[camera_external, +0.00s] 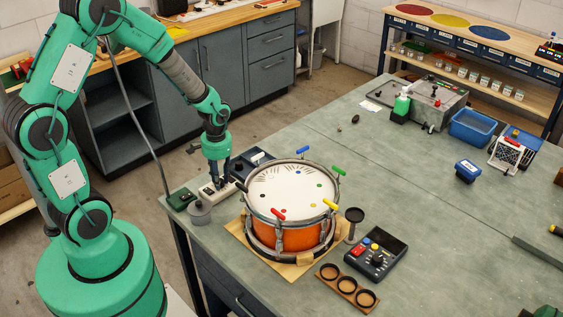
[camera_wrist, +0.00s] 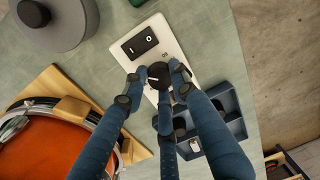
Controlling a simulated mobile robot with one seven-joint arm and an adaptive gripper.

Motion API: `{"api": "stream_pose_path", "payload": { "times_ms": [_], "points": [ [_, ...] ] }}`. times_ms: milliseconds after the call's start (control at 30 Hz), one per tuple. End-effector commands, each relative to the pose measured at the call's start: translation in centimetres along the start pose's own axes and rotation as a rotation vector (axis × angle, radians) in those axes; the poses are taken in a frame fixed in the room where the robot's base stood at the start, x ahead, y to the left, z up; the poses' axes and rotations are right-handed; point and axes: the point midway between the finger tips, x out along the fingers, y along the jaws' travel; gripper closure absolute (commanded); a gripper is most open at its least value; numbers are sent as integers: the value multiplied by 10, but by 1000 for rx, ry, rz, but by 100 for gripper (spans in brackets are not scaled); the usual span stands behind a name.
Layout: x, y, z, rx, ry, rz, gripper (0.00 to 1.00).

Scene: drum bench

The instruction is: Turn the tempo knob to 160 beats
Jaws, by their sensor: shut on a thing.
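The tempo knob (camera_wrist: 159,72) is a small black dial with a white pointer line, on a white box (camera_wrist: 176,32) in the wrist view. The pointer line lies roughly crosswise in that picture. Small marks print beside the knob, too small to read. My gripper (camera_wrist: 155,79) has its dark blue fingers closed around the knob, with fingertips at its sides. In the external view the gripper (camera_external: 219,180) points straight down over the white box (camera_external: 205,193) at the bench's left corner; the knob is hidden there by the fingers.
An orange drum (camera_external: 280,240) with coloured keys stands close right of my gripper. A dark blue tray (camera_wrist: 234,125) is beside the box.

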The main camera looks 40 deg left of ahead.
Motion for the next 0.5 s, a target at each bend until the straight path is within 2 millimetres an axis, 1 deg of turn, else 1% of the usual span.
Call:
{"api": "stream_pose_path", "payload": {
  "times_ms": [300, 500],
  "points": [
    [0, 0, 1, -109, -8, 0, 99],
    [0, 0, 1, -112, -8, -1, 99]
  ]
}}
